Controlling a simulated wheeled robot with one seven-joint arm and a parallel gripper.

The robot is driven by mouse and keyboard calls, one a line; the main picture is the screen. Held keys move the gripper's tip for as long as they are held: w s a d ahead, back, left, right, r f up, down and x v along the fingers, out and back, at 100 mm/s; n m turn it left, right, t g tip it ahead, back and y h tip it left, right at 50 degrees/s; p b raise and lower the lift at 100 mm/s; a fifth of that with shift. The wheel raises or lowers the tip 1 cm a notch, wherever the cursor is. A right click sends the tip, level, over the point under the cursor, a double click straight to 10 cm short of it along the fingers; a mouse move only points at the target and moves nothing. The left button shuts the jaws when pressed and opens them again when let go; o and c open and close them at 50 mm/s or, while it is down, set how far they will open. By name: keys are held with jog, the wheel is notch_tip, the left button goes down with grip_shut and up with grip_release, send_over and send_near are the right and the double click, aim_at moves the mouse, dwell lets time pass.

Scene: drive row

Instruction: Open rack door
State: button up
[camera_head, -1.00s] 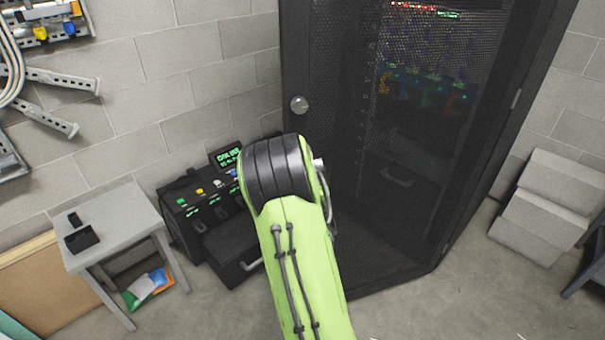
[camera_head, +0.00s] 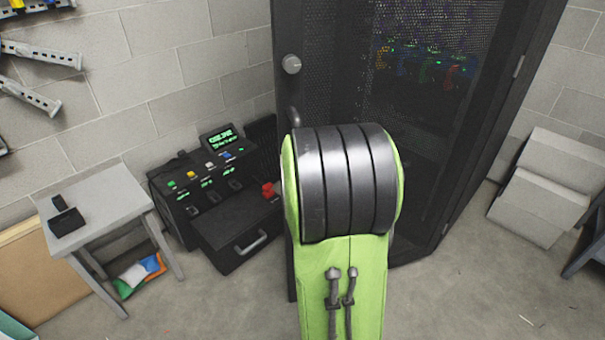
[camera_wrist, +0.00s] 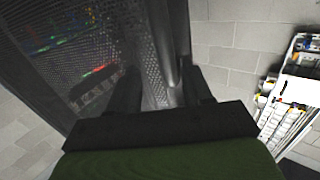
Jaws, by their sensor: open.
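The rack door (camera_head: 345,90) is a tall dark mesh panel in the head view and looks shut. A round silver knob (camera_head: 291,64) sits high near its left edge. A dark handle (camera_head: 294,116) shows below the knob, partly hidden behind my arm. In the wrist view, my gripper (camera_wrist: 163,82) is open, its two dark fingers pointing at the door's edge. A dark upright bar, which looks like the handle (camera_wrist: 172,70), lies between the fingers in the picture. I cannot tell whether they touch it. The head view hides my gripper behind my green arm.
A black control box (camera_head: 215,185) with lit buttons stands left of the rack. A small grey table (camera_head: 115,205) is further left. Pale stacked boxes (camera_head: 545,190) are at right. A wall panel (camera_wrist: 290,100) shows in the wrist view. Some floor is clear at front right.

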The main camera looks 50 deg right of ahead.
jog(key=shift+s+a+r+b, duration=0.2)
jog(key=shift+a+b, duration=0.25)
